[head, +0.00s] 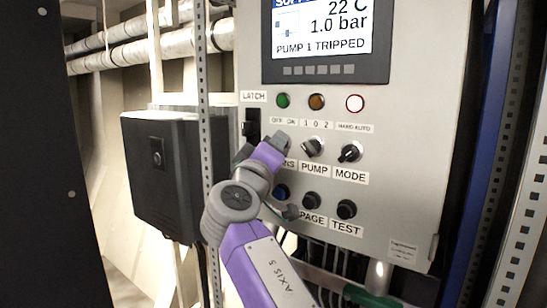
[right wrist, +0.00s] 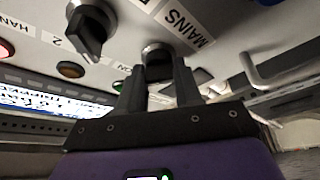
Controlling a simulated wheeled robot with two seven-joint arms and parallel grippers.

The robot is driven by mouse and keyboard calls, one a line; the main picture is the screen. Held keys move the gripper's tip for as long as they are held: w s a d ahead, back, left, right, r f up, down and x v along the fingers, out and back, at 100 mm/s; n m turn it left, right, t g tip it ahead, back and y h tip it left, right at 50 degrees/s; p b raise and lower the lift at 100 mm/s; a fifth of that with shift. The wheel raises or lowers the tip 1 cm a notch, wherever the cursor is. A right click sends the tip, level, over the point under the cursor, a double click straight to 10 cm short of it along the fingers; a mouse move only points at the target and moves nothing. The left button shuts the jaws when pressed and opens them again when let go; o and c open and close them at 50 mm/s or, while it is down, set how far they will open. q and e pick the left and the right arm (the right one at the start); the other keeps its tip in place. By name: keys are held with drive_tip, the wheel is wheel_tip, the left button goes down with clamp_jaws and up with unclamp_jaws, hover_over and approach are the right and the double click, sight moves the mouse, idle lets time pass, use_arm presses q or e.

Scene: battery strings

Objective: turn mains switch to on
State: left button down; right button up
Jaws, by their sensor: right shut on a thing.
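The mains switch (right wrist: 156,52) shows in the right wrist view as a dark round knob beside the MAINS label. My right gripper (right wrist: 158,84) is shut on it, with one finger on each side. In the head view the right gripper (head: 276,146) is at the panel, just under the OFF ON label (head: 284,120), and hides the switch and part of its name label. Which way the switch points cannot be told. My left gripper is not in view.
The grey panel (head: 410,130) also carries a PUMP knob (head: 313,147), a MODE knob (head: 350,152), push buttons below, and a latch (head: 252,122). The screen (head: 322,28) reads PUMP 1 TRIPPED. A black box (head: 165,175) and a perforated rail (head: 203,90) are to the left.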

drive_tip(key=shift+f+m+h+b, duration=0.15)
drive_tip(key=shift+m+h+b, duration=0.2)
drive_tip(key=shift+m, duration=0.35)
drive_tip(key=shift+w+m, duration=0.1)
drive_tip(key=shift+m, duration=0.2)
drive_tip(key=o, duration=1)
drive_tip(key=shift+o, duration=0.2)
drive_tip(key=b+v, duration=0.4)
drive_tip(key=v, duration=0.3)
drive_tip(key=shift+s+b, duration=0.3)
drive_tip(key=shift+b, duration=0.05)
drive_tip(key=shift+f, duration=0.1)
